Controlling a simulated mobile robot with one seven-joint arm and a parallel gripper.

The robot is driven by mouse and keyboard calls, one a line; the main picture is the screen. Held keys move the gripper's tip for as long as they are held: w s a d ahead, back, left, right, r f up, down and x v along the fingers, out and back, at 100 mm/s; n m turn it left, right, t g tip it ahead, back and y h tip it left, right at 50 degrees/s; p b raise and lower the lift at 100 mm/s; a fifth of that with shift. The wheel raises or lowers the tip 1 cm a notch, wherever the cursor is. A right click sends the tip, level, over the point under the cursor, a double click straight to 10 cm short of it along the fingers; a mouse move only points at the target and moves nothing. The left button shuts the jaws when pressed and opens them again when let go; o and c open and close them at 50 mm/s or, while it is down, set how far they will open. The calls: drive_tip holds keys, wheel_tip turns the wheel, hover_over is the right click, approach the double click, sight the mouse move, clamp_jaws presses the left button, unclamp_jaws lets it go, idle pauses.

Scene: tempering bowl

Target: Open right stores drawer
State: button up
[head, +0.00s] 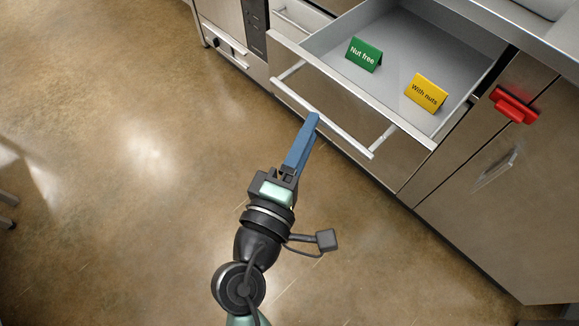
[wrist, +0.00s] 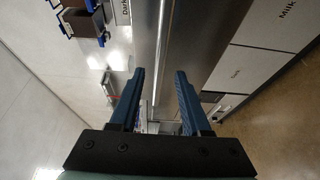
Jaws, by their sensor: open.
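The stores drawer (head: 408,40) stands pulled out in the head view, its grey inside showing. A green "Nut free" sign (head: 364,54) and a yellow "With nuts" sign (head: 427,93) stand in it. Its long bar handle (head: 340,133) runs along the front. My gripper (head: 315,118) is at the middle of this bar, its blue fingers seen nearly edge-on. The wrist view shows the fingers (wrist: 160,75) apart, with a bright bar-like line running between them. I cannot tell whether they touch the handle.
A red fitting (head: 515,105) and a cabinet handle (head: 496,170) are on the front at right. Another drawer handle (head: 298,24) shows at upper left. The brown floor (head: 130,190) is open at left. The wrist view also shows a "Milk" label (wrist: 287,10).

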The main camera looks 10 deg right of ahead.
drive_tip(key=v, duration=0.8)
drive_tip(key=w+r+m+t+y, duration=0.25)
drive_tip(key=w+r+m, duration=0.3)
drive_tip(key=r, duration=0.65)
drive_tip(key=w+r+m+t+y, duration=0.1)
drive_tip(key=w+r+m+t, duration=0.35)
drive_tip(key=r, duration=0.85)
drive_tip(key=s+a+r+m+t+y, duration=0.1)
drive_tip(key=s+r+t+y, duration=0.15)
drive_tip(key=r, duration=0.75)
drive_tip(key=s+a+r+m+t+y, duration=0.1)
drive_tip(key=s+r+t+y, duration=0.15)
drive_tip(key=r, duration=0.75)
wheel_tip(320, 180, up, 29)
drive_tip(key=p, duration=2.8)
drive_tip(key=shift+f+p, duration=0.15)
drive_tip(key=shift+p, duration=0.15)
drive_tip(key=shift+f, duration=0.15)
